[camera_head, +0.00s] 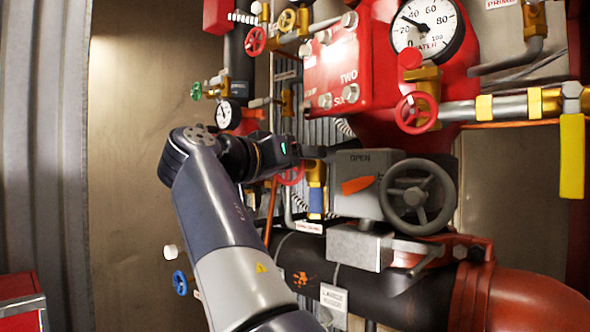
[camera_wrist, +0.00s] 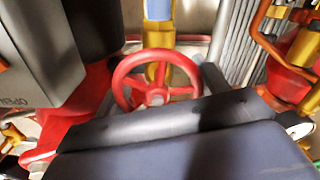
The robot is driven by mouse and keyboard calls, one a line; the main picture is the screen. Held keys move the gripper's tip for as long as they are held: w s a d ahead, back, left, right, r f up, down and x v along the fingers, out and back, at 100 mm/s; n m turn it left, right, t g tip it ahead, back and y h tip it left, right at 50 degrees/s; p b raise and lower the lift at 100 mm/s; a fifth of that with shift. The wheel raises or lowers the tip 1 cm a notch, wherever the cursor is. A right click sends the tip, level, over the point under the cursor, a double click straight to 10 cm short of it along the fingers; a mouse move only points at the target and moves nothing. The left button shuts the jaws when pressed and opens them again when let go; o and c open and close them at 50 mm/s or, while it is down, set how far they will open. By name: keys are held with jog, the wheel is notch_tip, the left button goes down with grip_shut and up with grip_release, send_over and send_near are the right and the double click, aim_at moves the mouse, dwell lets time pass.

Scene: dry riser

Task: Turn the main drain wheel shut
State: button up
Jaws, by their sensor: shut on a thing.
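A small red handwheel (camera_head: 291,176) sits on a brass valve (camera_head: 316,185) left of the grey gearbox. I take it as the main drain wheel, though no name plate is legible. In the wrist view the red wheel (camera_wrist: 157,85) fills the middle, with its rim, spokes and hub showing. My gripper (camera_head: 308,156) is at this wheel, its dark fingers shut on the rim. The lower edge of the wheel is hidden behind my gripper in the wrist view, and its upper part is covered in the head view.
A grey gearbox (camera_head: 361,177) marked OPEN, with a large grey handwheel (camera_head: 418,196), stands close right of my gripper. A red wheel (camera_head: 416,112) and a pressure gauge (camera_head: 427,25) are above. A black pipe (camera_head: 330,270) runs below. A blue wheel (camera_head: 180,283) is lower left.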

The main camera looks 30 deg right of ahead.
jog(key=m+b, duration=0.2)
jog(key=m, duration=0.3)
jog(key=shift+s+f+m, duration=0.1)
jog(key=shift+f+m, duration=0.05)
jog(key=shift+m, duration=0.15)
dwell(0.4)
jog(key=o, duration=1)
jog(key=v, duration=1)
jog(key=shift+s+a+b, duration=0.2)
jog(key=shift+a+b, duration=0.1)
jog(key=shift+a, duration=0.05)
jog(key=shift+d, duration=0.15)
jog(key=x, duration=1)
jog(key=shift+w+d+p, duration=0.15)
jog(key=shift+d+p, duration=0.1)
jog(key=shift+p, duration=0.1)
